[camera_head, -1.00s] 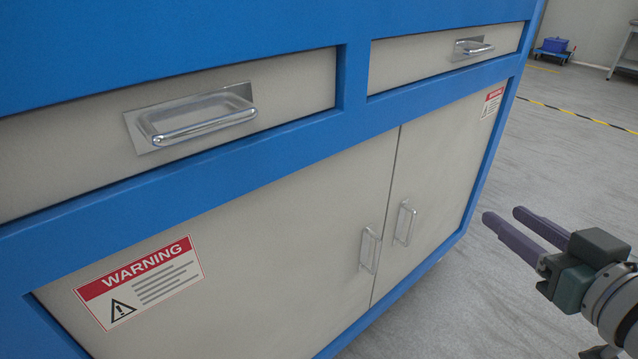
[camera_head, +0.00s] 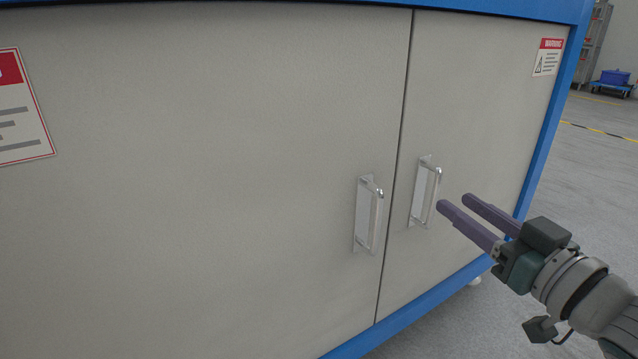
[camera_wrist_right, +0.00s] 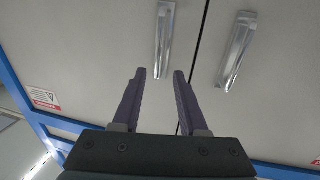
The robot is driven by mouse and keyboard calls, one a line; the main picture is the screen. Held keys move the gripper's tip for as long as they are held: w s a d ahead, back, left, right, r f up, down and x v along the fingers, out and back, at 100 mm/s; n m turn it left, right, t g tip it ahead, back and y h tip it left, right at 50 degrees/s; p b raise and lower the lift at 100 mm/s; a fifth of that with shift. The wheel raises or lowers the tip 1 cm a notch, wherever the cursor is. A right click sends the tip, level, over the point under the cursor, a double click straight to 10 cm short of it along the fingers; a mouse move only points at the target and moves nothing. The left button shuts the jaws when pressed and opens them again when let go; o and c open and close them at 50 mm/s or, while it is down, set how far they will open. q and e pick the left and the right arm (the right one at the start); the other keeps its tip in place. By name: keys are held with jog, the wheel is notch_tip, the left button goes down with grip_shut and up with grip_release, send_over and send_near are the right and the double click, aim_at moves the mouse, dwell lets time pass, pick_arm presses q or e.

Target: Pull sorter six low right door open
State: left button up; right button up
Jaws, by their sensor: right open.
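The low right door (camera_head: 465,120) is a beige panel, shut flush beside the left door, with a thin dark seam between them. Its upright silver handle (camera_head: 426,192) is near the seam. My right gripper (camera_head: 454,202) is open and empty, its two purple fingers pointing at the door just right of this handle. In the right wrist view the handle (camera_wrist_right: 164,40) lies ahead of the open fingers (camera_wrist_right: 160,73), beyond their tips and apart from them. My left gripper is not in view.
The left door (camera_head: 230,150) has its own silver handle (camera_head: 368,215) close by, across the seam. The cabinet's blue frame (camera_head: 548,130) edges the right door. Open grey floor (camera_head: 600,190) lies to the right, with a blue cart (camera_head: 613,80) far back.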

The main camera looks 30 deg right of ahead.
aim_at(439, 190)
jog(key=w, duration=0.1)
jog(key=w+b, duration=0.1)
jog(key=w, duration=0.3)
jog(key=shift+d+b, duration=0.35)
jog(key=shift+d, duration=0.05)
jog(key=shift+c, duration=0.3)
jog(key=c, duration=0.3)
grip_shut()
dwell(0.4)
